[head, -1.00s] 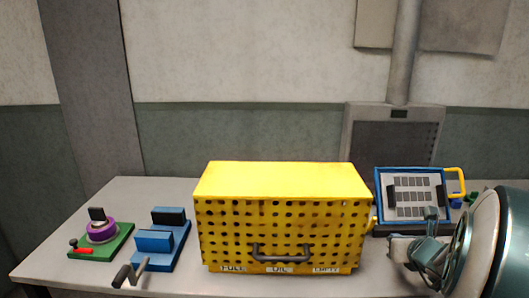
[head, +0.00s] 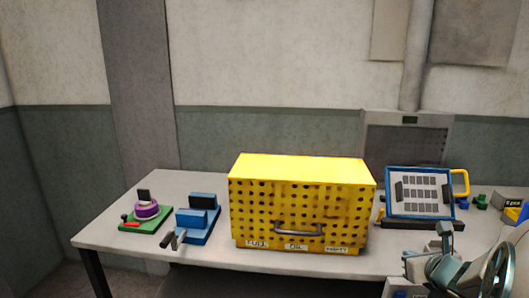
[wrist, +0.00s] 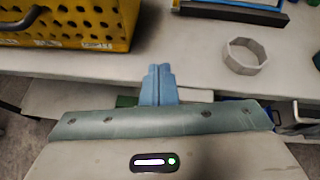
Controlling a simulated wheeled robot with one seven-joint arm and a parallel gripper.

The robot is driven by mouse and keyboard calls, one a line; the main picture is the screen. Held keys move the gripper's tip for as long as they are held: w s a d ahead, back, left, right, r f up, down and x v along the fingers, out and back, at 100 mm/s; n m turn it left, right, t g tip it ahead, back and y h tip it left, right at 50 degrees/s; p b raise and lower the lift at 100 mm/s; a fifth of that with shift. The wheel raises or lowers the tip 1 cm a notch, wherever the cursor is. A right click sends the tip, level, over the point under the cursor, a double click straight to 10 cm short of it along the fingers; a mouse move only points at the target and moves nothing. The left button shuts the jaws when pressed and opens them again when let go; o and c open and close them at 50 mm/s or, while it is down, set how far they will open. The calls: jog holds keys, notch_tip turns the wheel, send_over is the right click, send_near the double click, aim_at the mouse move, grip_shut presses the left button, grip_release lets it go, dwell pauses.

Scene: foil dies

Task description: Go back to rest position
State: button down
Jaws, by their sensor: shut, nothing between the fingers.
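My gripper (wrist: 158,85) shows in the wrist view with its blue-grey fingers together and nothing between them. It is over the front edge of the table, to the right of the yellow box. In the head view my gripper (head: 446,232) is at the lower right, in front of the table's right part. The yellow perforated box (head: 300,200) with a grey handle stands in the middle of the table. Its lower front corner also shows at the upper left of the wrist view (wrist: 90,22).
The grey table (head: 130,222) carries a green base with a purple ring (head: 147,210) and a blue fixture (head: 200,218) at left. A blue-framed panel (head: 420,193) stands at right. A pale octagonal ring (wrist: 246,56) lies on the table. The wall is behind.

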jog(key=s+a+r+n+g+y+p, duration=0.1)
jog(key=s+a+n+g+y, duration=0.15)
jog(key=a+n, duration=0.6)
jog(key=s+a+r+n+g+y+p, duration=0.2)
jog(key=s+a+n+y, duration=0.1)
jog(key=a+n, duration=0.55)
jog(key=s+a+n+g+h+p, duration=0.3)
jog(key=s+n+g+h, duration=0.2)
jog(key=s+n, duration=0.7)
jog(key=shift+s+r+n, duration=0.3)
jog(key=shift+r+n, duration=0.05)
jog(key=shift+n, duration=2.65)
